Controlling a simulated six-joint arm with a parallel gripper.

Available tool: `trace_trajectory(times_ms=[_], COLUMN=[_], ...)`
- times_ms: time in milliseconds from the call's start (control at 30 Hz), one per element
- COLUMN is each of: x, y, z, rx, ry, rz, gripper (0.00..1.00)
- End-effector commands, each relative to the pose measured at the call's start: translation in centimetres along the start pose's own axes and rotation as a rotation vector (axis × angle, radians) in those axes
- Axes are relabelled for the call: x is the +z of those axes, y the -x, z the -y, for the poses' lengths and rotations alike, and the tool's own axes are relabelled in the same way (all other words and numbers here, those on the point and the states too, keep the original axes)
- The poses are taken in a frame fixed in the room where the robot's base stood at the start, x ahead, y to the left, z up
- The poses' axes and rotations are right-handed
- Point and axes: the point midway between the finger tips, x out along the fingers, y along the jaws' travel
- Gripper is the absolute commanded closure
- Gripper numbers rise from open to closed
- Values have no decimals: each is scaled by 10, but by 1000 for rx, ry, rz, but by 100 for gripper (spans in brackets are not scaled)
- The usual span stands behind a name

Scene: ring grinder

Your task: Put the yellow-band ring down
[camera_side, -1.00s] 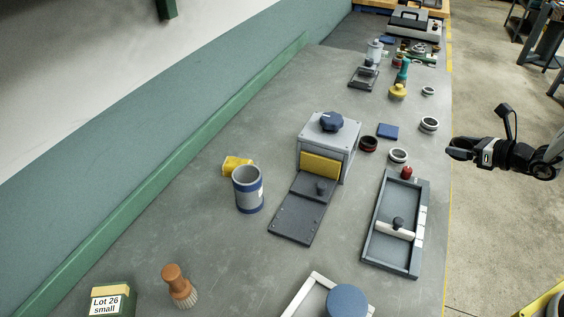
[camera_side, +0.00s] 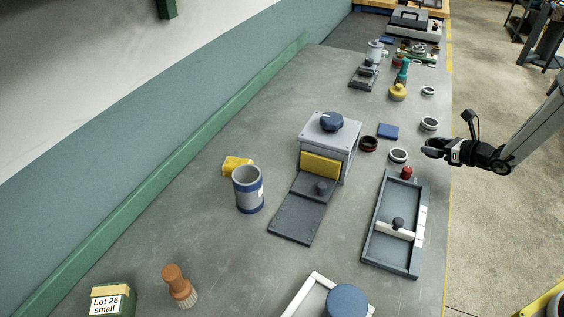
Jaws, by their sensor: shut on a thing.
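My gripper (camera_side: 432,149) is at the right edge of the bench, pointing left, just right of a pale-rimmed ring. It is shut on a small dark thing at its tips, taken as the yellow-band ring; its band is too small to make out. The pale-rimmed ring (camera_side: 398,156) lies on the bench, and a dark red ring (camera_side: 368,144) lies left of it. Another pale-rimmed ring (camera_side: 429,123) lies behind my gripper, and a smaller one (camera_side: 428,91) is farther back. No yellow band shows clearly on any of these.
The grey grinder box (camera_side: 330,140) with a blue knob stands mid-bench. A grey tray (camera_side: 374,240) with a white bar and a red knob (camera_side: 407,172) lie in front of my gripper. A blue pad (camera_side: 388,131) lies behind.

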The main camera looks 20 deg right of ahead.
Motion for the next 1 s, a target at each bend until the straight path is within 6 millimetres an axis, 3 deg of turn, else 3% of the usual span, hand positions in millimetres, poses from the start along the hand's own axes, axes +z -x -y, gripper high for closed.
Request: trace_trajectory(times_ms=[267, 600, 1000], x=[-5, -31, -33], y=[-8, -18, -19], z=[3, 3, 3], rx=[1, 0, 0], ry=[0, 0, 0], rz=[1, 1, 1], gripper=[88, 88, 88])
